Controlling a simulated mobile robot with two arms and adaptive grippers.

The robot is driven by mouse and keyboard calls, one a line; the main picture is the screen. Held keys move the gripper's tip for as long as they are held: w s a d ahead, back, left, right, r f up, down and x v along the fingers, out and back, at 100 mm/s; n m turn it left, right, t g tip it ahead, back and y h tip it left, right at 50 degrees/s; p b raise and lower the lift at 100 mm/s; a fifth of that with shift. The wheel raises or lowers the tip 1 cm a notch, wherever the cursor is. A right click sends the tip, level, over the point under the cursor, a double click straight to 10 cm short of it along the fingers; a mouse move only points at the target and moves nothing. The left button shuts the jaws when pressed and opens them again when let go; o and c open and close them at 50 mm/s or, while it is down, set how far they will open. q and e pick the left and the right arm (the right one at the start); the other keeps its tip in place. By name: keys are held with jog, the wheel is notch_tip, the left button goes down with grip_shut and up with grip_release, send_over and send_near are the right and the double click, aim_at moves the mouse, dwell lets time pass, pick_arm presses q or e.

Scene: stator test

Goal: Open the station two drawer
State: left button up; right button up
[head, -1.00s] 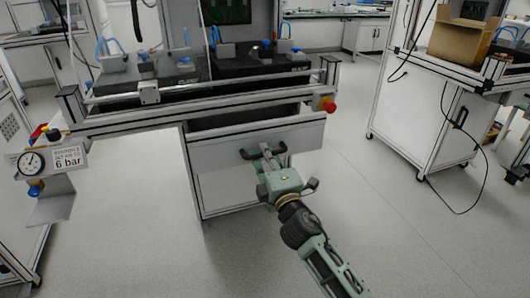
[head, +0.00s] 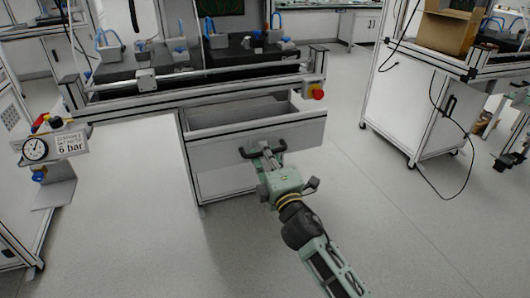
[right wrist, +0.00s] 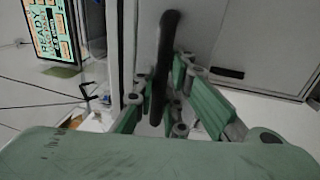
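The station drawer (head: 225,160) is a light grey box under the workbench. It is pulled partly out, and its open inside shows above the front panel. Its black bar handle (head: 246,153) sits near the top of the front. My right gripper (head: 268,158), green and grey, reaches the handle from the front. In the right wrist view the black handle (right wrist: 170,40) passes between my two fingers (right wrist: 170,92), which close on it from both sides. My left gripper is in neither view now.
The workbench (head: 200,93) with dark pads and blue-handled fixtures stands above the drawer. A red emergency button (head: 314,91) is at its right corner. A pressure gauge (head: 36,149) is at left. Another cabinet (head: 410,110) stands at right. The floor in front is clear.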

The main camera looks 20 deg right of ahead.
jog(key=shift+o, duration=0.6)
jog(key=shift+s+f, duration=0.1)
jog(key=s+f, duration=0.2)
jog(key=s, duration=0.9)
jog(key=shift+s+d, duration=0.2)
jog(key=shift+s, duration=0.1)
